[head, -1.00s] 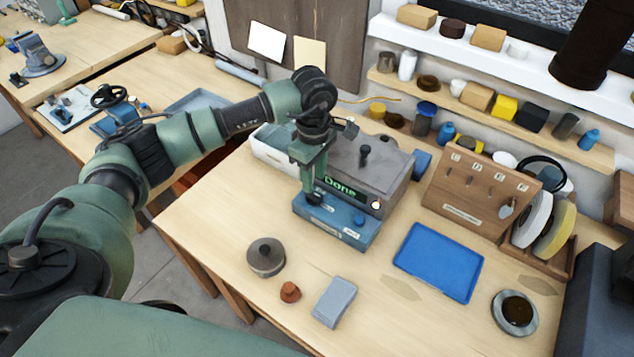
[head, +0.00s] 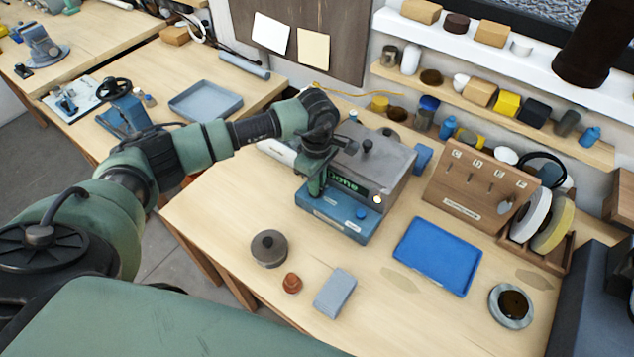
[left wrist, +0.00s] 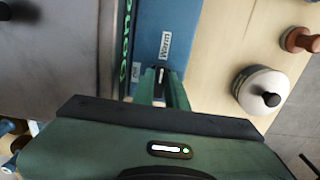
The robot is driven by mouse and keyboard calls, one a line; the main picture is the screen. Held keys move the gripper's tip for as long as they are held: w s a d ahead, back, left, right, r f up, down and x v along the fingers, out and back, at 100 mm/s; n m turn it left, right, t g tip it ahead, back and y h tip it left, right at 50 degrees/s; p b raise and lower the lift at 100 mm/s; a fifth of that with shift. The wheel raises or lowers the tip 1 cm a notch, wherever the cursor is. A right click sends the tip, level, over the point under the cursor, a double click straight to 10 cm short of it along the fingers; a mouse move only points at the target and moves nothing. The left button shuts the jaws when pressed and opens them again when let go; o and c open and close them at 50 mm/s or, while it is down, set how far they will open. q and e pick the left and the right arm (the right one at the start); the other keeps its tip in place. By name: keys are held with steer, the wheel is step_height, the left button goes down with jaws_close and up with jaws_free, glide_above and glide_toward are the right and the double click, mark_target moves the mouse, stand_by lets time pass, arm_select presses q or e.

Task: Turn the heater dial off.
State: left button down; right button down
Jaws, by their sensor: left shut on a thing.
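The heater is a box with a grey top (head: 375,160) and a blue front panel (head: 338,222) in the head view. A green "Done" readout and a small lit lamp (head: 377,199) show on it. My left gripper (head: 314,192) reaches down to the left part of the panel. In the left wrist view the blue panel (left wrist: 178,20) carries a "Warm" label (left wrist: 165,46) and another small label partly hidden. There my left gripper (left wrist: 160,78) is shut on a small dark dial at the panel, mostly hidden by the fingers. The dial's setting cannot be read. My right gripper is out of view.
A round grey lidded pot (head: 268,249), a brown piece (head: 292,283) and a grey block (head: 335,293) lie in front. A blue tray (head: 437,256) and a wooden rack (head: 470,190) stand to the right.

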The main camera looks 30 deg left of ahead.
arm_select(q)
steer(key=shift+f+n+b, duration=0.15)
steer(key=shift+n+b, duration=0.65)
steer(key=shift+b, duration=0.05)
steer(key=shift+w+n+b, duration=0.1)
steer(key=shift+n+b, duration=1)
steer(key=shift+n, duration=0.1)
steer(key=n+b, duration=0.4)
steer(key=n, duration=0.2)
steer(key=shift+w+n, duration=0.1)
steer(key=shift+n, duration=0.2)
steer(key=n+b, duration=0.2)
steer(key=n, duration=0.2)
steer(key=shift+a+b, duration=0.15)
steer(key=shift+b, duration=0.2)
steer(key=shift+r+n+b, duration=0.2)
steer(key=shift+n+b, duration=0.35)
steer(key=shift+n, duration=1.05)
steer(key=c, duration=1.4)
jaws_free()
steer(key=shift+c, duration=0.2)
